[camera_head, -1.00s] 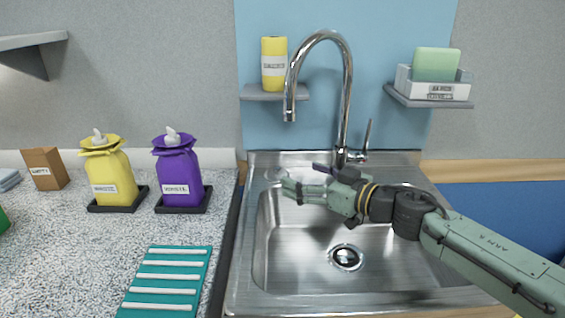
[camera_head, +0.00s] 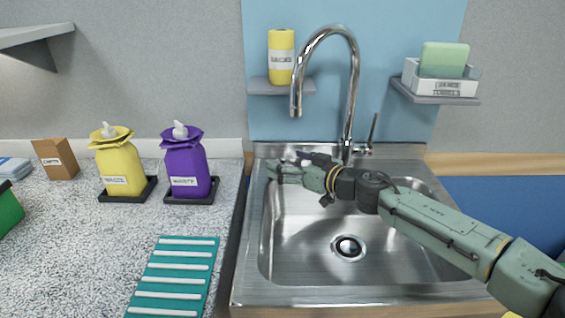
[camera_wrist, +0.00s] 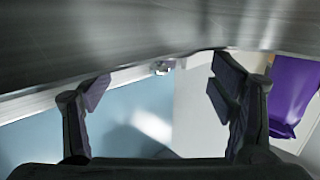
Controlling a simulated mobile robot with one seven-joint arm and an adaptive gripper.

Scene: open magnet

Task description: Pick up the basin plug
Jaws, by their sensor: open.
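The sink basin (camera_head: 312,265) is brushed metal. My gripper (camera_head: 272,169) is over the back left corner of its rim in the head view, its fingers pointing left. In the wrist view my gripper (camera_wrist: 165,88) has its two dark fingers spread wide with nothing gripped. A small shiny metal piece (camera_wrist: 162,67) shows between and beyond the fingers, at the edge of the metal surface. It may be the basin plug, but it is too small to be sure. In the head view my gripper covers that corner, and no plug can be made out there.
The tall faucet (camera_head: 352,90) rises just right of my gripper, with its lever beside it. The drain (camera_head: 348,248) is in the basin floor. A purple bag (camera_head: 185,165) and a yellow bag (camera_head: 120,168) stand on the counter left. A teal ribbed mat (camera_head: 172,280) lies in front.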

